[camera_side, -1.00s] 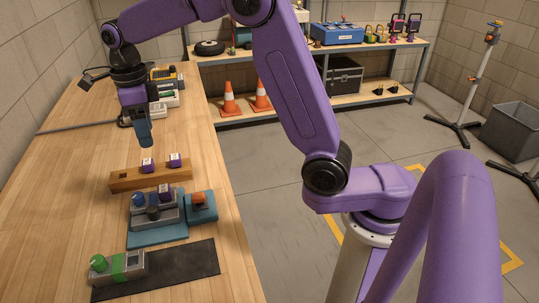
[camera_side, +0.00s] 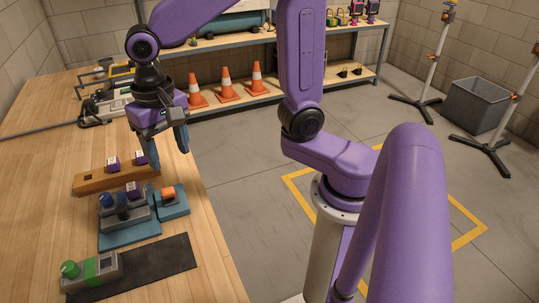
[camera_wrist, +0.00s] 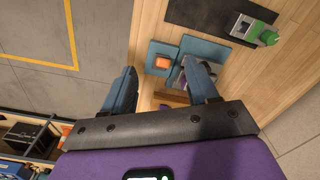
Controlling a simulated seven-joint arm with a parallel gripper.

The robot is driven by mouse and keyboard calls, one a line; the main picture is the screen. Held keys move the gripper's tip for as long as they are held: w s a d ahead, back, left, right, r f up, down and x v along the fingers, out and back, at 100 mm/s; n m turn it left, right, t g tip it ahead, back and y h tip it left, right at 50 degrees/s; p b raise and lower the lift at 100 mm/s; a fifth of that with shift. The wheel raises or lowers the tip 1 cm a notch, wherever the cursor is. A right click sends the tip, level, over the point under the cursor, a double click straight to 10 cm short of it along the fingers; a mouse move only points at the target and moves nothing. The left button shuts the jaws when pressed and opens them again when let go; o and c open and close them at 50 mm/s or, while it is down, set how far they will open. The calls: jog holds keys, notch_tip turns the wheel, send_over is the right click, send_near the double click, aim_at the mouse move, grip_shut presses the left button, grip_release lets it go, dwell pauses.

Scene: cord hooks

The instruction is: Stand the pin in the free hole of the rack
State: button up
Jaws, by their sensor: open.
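The rack (camera_side: 92,184) is a wooden bar across the bench. Two purple pins with pale labelled tops, a left one (camera_side: 112,164) and a right one (camera_side: 140,157), stand in it. A dark square hole (camera_side: 88,177) shows empty at its left. Another purple pin (camera_side: 133,190) is at the grey fixture (camera_side: 126,214) just in front; its lower part is hidden. My gripper (camera_side: 182,140) is open and empty, pointing down, right of the rack's pins near the bench edge. In the wrist view its spread fingers (camera_wrist: 162,86) partly hide the rack (camera_wrist: 172,98) and fixture.
An orange block (camera_side: 168,194) sits on a blue pad beside the fixture. A grey-and-green device (camera_side: 92,270) lies on a dark mat (camera_side: 160,262) at the front. Instruments (camera_side: 105,108) stand at the back of the bench.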

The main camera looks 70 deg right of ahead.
jog(key=s+d+f+n, duration=0.2)
jog(key=s+d+n, duration=0.2)
jog(key=s+n, duration=0.4)
jog(key=s+d+f+n, duration=0.1)
jog(key=s+d+n, duration=0.3)
jog(key=s+n, duration=0.4)
jog(key=shift+s+d+f+n, duration=0.3)
jog(key=shift+s+f, duration=0.05)
jog(key=shift+s, duration=0.3)
jog(key=shift+o, duration=0.5)
jog(key=shift+w, duration=0.15)
